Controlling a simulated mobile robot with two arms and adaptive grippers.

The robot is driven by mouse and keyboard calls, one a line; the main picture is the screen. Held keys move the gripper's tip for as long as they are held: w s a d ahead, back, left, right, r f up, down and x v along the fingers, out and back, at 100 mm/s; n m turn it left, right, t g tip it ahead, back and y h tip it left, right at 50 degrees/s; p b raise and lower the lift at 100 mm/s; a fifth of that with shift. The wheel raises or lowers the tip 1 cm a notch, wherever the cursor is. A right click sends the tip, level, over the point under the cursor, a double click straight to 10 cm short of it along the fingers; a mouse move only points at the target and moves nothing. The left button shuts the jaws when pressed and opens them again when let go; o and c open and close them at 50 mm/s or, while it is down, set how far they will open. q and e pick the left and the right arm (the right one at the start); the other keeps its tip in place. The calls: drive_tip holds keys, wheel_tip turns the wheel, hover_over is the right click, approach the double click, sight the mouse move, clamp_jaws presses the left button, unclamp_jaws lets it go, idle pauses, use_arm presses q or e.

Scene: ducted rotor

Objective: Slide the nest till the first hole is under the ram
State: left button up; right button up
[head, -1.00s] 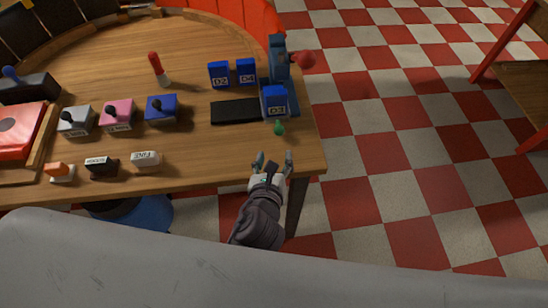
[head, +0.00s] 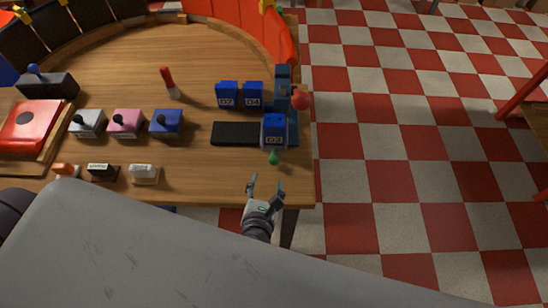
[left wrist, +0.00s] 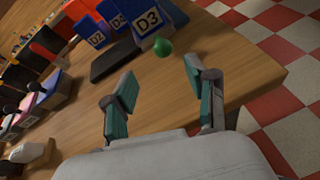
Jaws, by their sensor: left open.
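A blue press (head: 283,88) with a red ball on its lever stands at the right end of the wooden table. A blue block marked D3 (head: 274,130) sits at its foot, and it also shows in the left wrist view (left wrist: 150,20). A green knob (head: 273,157) sticks out in front of the D3 block; it also shows in the left wrist view (left wrist: 163,47). I cannot make out any holes or what lies under the ram. My left gripper (head: 266,184) is open and empty, in front of the green knob and apart from it. My right gripper is not seen.
Blue blocks D2 (head: 227,95) and D4 (head: 253,94) stand behind a flat black pad (head: 235,133). Grey, pink and blue boxes, several stamps and a red marker (head: 169,82) stand to the left. Table wood is bare near the front right corner.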

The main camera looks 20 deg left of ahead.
sight(273, 163)
use_arm(q)
drive_tip(key=x, duration=0.4)
drive_tip(key=shift+w+d+r, duration=0.1)
drive_tip(key=shift+w+d, duration=0.05)
drive_tip(key=shift+w, duration=0.1)
drive_tip(key=x, duration=0.4)
drive_tip(key=shift+d+p, duration=0.15)
drive_tip(key=shift+p, duration=0.2)
drive_tip(key=shift+w+f, duration=0.25)
drive_tip(key=shift+w, duration=0.05)
drive_tip(key=shift+w+f, duration=0.1)
drive_tip(key=shift+w, duration=0.15)
drive_tip(key=c, duration=0.9)
clamp_jaws()
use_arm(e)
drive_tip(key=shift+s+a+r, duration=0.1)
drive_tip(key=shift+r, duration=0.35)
